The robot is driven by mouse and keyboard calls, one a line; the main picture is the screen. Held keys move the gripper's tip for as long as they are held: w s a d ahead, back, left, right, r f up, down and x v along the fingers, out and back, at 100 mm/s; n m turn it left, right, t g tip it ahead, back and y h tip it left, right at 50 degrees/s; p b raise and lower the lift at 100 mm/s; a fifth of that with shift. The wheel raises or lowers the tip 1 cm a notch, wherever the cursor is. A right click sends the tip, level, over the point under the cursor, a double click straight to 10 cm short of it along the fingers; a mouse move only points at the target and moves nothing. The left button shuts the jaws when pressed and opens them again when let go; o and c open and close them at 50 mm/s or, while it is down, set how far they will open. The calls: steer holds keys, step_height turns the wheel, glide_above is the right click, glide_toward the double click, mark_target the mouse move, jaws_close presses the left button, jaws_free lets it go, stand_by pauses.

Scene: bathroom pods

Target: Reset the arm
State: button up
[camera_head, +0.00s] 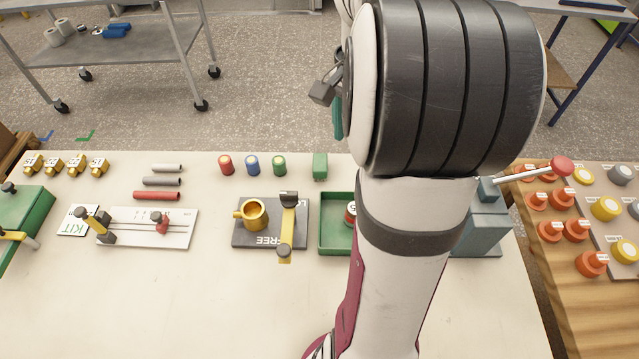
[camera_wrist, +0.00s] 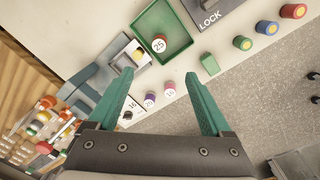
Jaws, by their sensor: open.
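My arm fills the right middle of the head view and rises over the bench. My gripper (camera_wrist: 158,76) shows in the wrist view with its two green fingers spread wide and nothing between the tips. In the head view only a bit of a teal finger (camera_head: 338,119) shows beside the arm, and the rest is hidden. The gripper is above the far side of the bench (camera_head: 200,300), apart from the things on it.
A green tray (camera_head: 326,249) holds a red cylinder marked 25 (camera_wrist: 159,44). A lock plate (camera_head: 240,240) with a gold mug (camera_head: 252,214), a grey lever press (camera_head: 484,225) and several coloured cylinders stand nearby. The bench's front left is clear.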

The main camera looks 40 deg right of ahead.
steer(key=s+a+n+y, duration=0.15)
steer(key=a+n, duration=0.25)
steer(key=a, duration=0.7)
steer(key=s+a+n+h, duration=0.15)
steer(key=a+n, duration=0.25)
steer(key=a, duration=0.6)
steer(key=s+a+f+n+y, duration=0.1)
steer(key=s+a+f+n, duration=0.2)
steer(key=s+a, duration=0.4)
steer(key=shift+s+a+n+t+y, duration=0.15)
steer(key=shift+s+n+t+y, duration=0.2)
steer(key=shift+n, duration=0.35)
